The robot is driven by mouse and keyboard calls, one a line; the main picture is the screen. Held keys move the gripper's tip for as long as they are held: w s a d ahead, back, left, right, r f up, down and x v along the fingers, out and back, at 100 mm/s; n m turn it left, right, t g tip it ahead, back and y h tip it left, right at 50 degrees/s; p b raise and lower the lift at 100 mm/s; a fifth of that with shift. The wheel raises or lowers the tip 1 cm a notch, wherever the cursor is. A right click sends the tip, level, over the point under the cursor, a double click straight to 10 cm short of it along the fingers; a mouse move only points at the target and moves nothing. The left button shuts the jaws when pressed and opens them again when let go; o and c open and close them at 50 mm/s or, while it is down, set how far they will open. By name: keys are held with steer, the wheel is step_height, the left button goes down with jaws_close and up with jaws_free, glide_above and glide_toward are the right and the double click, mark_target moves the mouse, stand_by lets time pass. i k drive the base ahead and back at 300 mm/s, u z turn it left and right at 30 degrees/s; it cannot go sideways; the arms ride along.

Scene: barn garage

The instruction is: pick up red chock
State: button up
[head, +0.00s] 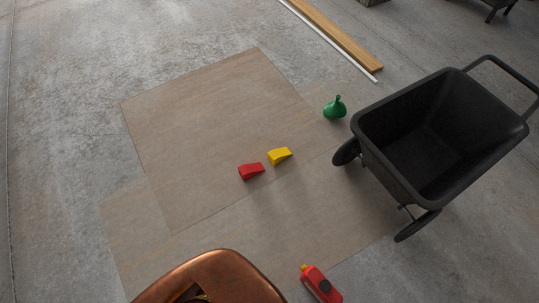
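A red chock (251,171) lies on a thin brown board (205,125) on the floor, near the middle of the head view. It is a small wedge shape. A yellow chock (280,156) lies close beside it, up and to the right. Nothing covers the red chock. My gripper does not show in the head view, so its state and its distance to the red chock cannot be told.
A black wheelbarrow (440,135) stands at the right. A green object (335,108) stands left of it. A red bottle (320,284) lies at the bottom. A copper-coloured rounded object (215,275) is at the bottom edge. Planks (335,35) lie at the top. Floor at left is clear.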

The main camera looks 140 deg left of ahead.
mark_target(248, 171)
steer(key=u, duration=4.45)
